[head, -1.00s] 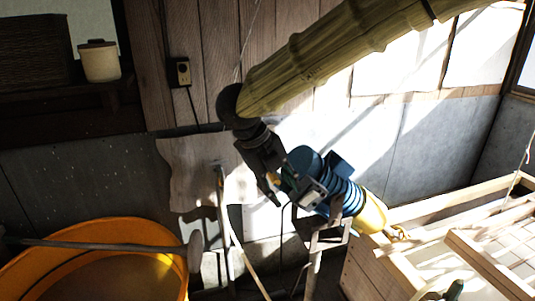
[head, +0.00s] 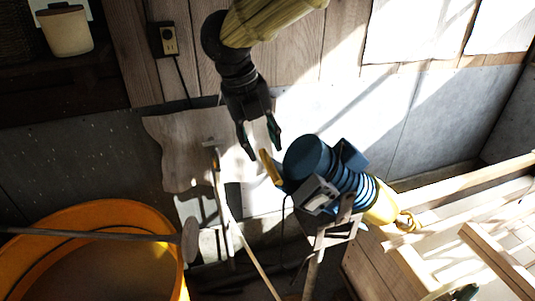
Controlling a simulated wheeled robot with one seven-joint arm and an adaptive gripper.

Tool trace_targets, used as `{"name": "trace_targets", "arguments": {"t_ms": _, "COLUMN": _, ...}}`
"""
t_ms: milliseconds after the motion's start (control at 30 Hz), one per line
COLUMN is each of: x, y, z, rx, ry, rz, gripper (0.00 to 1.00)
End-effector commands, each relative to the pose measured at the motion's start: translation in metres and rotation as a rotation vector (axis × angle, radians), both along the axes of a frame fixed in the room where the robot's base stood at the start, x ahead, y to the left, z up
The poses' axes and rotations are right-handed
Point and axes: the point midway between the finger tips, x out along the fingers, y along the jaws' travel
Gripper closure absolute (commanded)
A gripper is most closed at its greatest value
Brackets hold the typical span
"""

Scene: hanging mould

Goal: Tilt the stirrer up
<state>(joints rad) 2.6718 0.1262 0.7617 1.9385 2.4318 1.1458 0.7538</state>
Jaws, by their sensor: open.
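The stirrer looks to be the blue motor unit (head: 338,180), ribbed and cylindrical, with a yellow nose (head: 383,205) at its lower right. It lies tilted on a metal stand (head: 340,232), its blue round end higher at the left. A yellow handle (head: 270,168) sticks up at its left side. My gripper (head: 261,150) points down, open and empty, just above and left of the handle. Its right fingertip is close to the handle; I cannot tell whether they touch.
An orange tub (head: 118,208) stands at lower left, with a long-handled tool (head: 95,235) across it. A thin pole (head: 228,215) stands left of the stirrer. A slatted wooden frame (head: 470,215) lies at right. A wall with an outlet (head: 168,40) is behind.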

Motion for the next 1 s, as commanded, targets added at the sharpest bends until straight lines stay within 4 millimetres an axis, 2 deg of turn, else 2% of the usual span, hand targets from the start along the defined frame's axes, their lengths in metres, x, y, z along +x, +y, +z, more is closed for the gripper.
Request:
{"name": "trace_targets", "arguments": {"t_ms": 200, "x": 0.004, "y": -0.008, "z": -0.033, "rx": -0.003, "ry": 0.005, "rz": 0.001, "gripper": 0.59}}
{"name": "trace_targets", "arguments": {"t_ms": 400, "x": 0.006, "y": -0.012, "z": -0.051, "rx": -0.002, "ry": 0.004, "rz": 0.001, "gripper": 0.59}}
{"name": "trace_targets", "arguments": {"t_ms": 800, "x": 0.006, "y": -0.014, "z": -0.057, "rx": -0.001, "ry": 0.002, "rz": 0.000, "gripper": 0.59}}
{"name": "trace_targets", "arguments": {"t_ms": 1000, "x": 0.006, "y": -0.014, "z": -0.057, "rx": 0.000, "ry": 0.002, "rz": 0.000, "gripper": 0.96}}
